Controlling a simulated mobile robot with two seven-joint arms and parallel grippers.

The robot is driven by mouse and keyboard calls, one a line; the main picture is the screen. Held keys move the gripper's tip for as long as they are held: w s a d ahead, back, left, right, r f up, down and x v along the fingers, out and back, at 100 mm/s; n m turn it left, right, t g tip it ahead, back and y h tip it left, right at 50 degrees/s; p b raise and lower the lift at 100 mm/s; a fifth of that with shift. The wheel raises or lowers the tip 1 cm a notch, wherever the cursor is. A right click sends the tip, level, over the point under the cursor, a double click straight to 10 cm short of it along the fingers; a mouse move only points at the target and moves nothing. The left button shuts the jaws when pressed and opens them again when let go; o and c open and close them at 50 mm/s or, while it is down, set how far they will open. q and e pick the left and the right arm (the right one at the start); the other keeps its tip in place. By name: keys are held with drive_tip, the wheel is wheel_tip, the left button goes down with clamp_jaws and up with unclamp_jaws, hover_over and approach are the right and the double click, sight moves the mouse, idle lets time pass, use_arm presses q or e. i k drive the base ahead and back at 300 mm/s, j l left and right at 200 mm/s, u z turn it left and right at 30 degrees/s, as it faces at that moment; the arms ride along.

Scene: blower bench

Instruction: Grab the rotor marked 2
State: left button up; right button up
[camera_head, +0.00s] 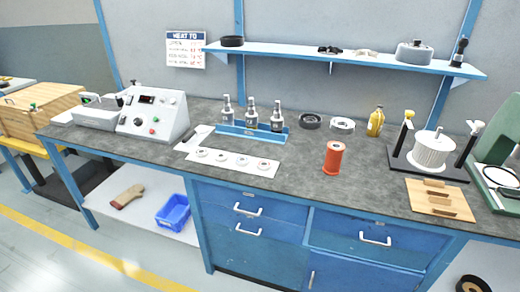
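No number 2 can be read on any part in the head view. Several small round pale parts lie in a row on a white sheet (232,164) at the bench's left middle: a first disc (202,153), a second (222,157), a third (243,161) and one at the right end (264,165). They are too small to tell whether they are rotors or carry marks. A dark ring-shaped part (310,121) and a white one (342,125) lie behind them to the right. Neither of my grippers is in view.
A blue rack (238,135) with three bottles stands behind the sheet. A red spool (333,158) stands right of it. A white ribbed cylinder (433,150) sits on a black base. A wooden block board (440,200) lies front right. A control box (152,115) stands left. Bare bench lies centre front.

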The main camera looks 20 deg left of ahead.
sight(251, 117)
drive_tip(key=i+j, duration=0.15)
drive_tip(key=j, duration=0.3)
drive_tip(key=i+j+u, duration=0.1)
drive_tip(key=j, duration=0.3)
drive_tip(key=i+j+u, duration=0.1)
drive_tip(key=i+j, duration=0.15)
drive_tip(key=j, duration=0.2)
drive_tip(key=i+j, duration=0.2)
drive_tip(key=j, duration=0.2)
drive_tip(key=i+j+u, duration=0.1)
drive_tip(key=j, duration=0.3)
drive_tip(key=i, duration=0.1)
